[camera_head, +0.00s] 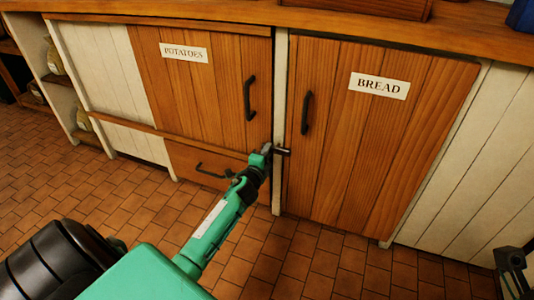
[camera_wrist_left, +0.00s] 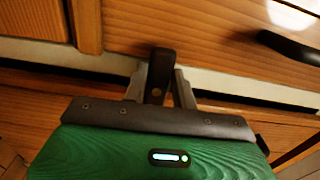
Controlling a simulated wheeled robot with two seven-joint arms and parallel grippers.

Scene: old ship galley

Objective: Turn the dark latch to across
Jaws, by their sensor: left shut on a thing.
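The dark latch (camera_head: 284,151) sits on the white post between the POTATOES and BREAD doors. It lies about level, its end reaching over the left edge of the BREAD door (camera_head: 350,165). My left gripper (camera_head: 268,150) is at the latch from the left, shut on it. In the left wrist view the latch (camera_wrist_left: 160,72) stands between the two grey fingers, crossing the white post onto the wooden door. Its lower part is hidden by the gripper body. A dark part of my right gripper (camera_head: 510,260) shows at the lower right edge; its fingers are unclear.
The BREAD door's dark handle (camera_head: 306,112) and the POTATOES door's handle (camera_head: 250,98) flank the white post (camera_head: 279,90). A drawer with a dark handle (camera_head: 212,172) is below left. The wooden countertop (camera_head: 230,12) runs above. The tiled floor ahead is clear.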

